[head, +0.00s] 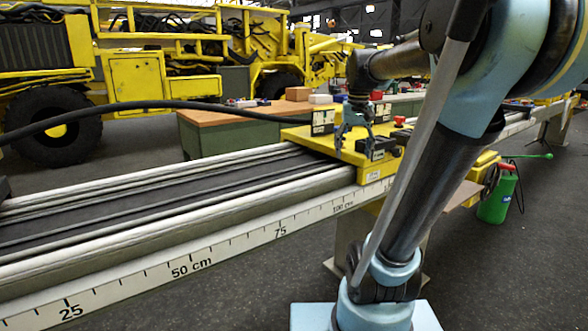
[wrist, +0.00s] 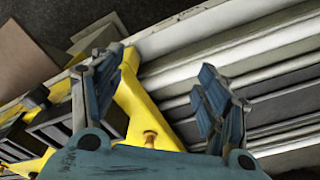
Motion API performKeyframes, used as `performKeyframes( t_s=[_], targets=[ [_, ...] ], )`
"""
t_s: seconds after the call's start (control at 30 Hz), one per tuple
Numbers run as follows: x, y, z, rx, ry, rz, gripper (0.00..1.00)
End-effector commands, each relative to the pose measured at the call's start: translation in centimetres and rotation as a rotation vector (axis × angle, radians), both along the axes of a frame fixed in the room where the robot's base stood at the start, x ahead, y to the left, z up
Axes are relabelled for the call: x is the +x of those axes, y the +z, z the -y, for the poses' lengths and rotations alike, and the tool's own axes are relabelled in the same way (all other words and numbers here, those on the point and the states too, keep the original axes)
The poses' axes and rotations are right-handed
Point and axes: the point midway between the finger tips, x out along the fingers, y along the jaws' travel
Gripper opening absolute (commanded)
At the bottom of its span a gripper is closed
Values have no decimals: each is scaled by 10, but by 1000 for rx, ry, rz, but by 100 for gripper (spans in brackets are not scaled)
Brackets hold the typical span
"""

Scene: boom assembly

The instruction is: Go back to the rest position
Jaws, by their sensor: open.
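My gripper (head: 352,122) is open above the yellow carriage (head: 345,172) on the long rail in the head view. In the wrist view my gripper (wrist: 158,88) has its two blue fingers spread wide, with nothing between them. The yellow carriage (wrist: 133,98) shows below and between the fingers, with a small orange-brown knob (wrist: 150,138) on it. The left finger partly covers black blocks (wrist: 50,128) on the carriage. My arm hides part of the right side of the head view, so the carriage's far right end is partly covered.
The rail (head: 160,205) with a centimetre scale runs across the front. A green bench (head: 215,138) with a wooden top stands behind it, bearing a brown box (head: 298,94). A black cable (head: 150,105) arches at left. A green canister (head: 497,195) stands on the floor at right.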

Motion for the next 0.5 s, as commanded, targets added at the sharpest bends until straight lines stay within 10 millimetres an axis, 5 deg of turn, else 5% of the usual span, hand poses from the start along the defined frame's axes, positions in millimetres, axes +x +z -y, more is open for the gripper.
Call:
performKeyframes(
  t_s=[0.5],
  targets=[
    [-131,-144,0,-7,41,59,68]
  ],
)
